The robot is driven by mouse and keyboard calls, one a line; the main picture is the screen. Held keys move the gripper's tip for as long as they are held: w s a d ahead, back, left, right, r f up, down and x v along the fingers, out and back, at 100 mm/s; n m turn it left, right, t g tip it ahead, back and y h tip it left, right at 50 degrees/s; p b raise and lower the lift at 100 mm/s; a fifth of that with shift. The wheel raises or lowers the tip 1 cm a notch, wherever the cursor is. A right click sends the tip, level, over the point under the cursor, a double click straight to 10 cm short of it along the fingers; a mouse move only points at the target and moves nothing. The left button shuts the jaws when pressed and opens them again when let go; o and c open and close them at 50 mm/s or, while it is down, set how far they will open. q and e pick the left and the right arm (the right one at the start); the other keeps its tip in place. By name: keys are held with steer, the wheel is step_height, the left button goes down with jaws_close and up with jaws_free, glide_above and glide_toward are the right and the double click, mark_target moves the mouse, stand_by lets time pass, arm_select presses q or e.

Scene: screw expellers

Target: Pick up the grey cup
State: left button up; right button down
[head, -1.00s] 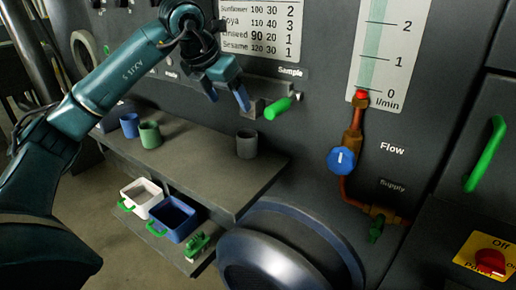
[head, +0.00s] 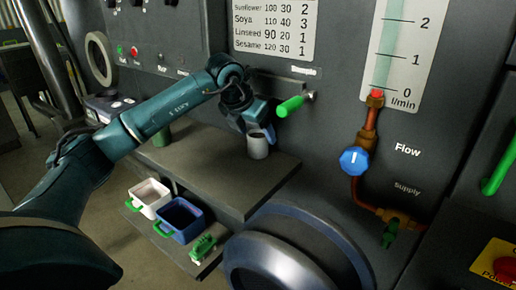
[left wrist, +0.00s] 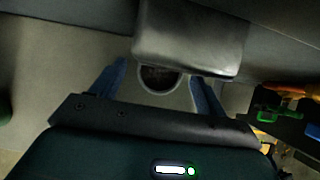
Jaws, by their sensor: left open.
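The grey cup (head: 258,146) stands upright on the grey shelf (head: 215,180), near its right end. My left gripper (head: 262,132) is open just above and around the cup's top in the head view. In the left wrist view the cup (left wrist: 158,83) lies between the two blue fingers of my left gripper (left wrist: 158,88), with a gap on each side. A grey block hides part of the cup's far rim there. My right gripper is not in view.
A green-handled sample spout (head: 291,106) juts from the panel just right of my left gripper. A green cup (head: 162,136) stands further left on the shelf, partly behind my arm. White (head: 150,197) and blue (head: 180,219) bins sit on a lower shelf.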

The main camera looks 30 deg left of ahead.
arm_select(q)
steer(key=shift+f, duration=0.1)
steer(key=shift+c, duration=0.3)
steer(key=c, duration=1.3)
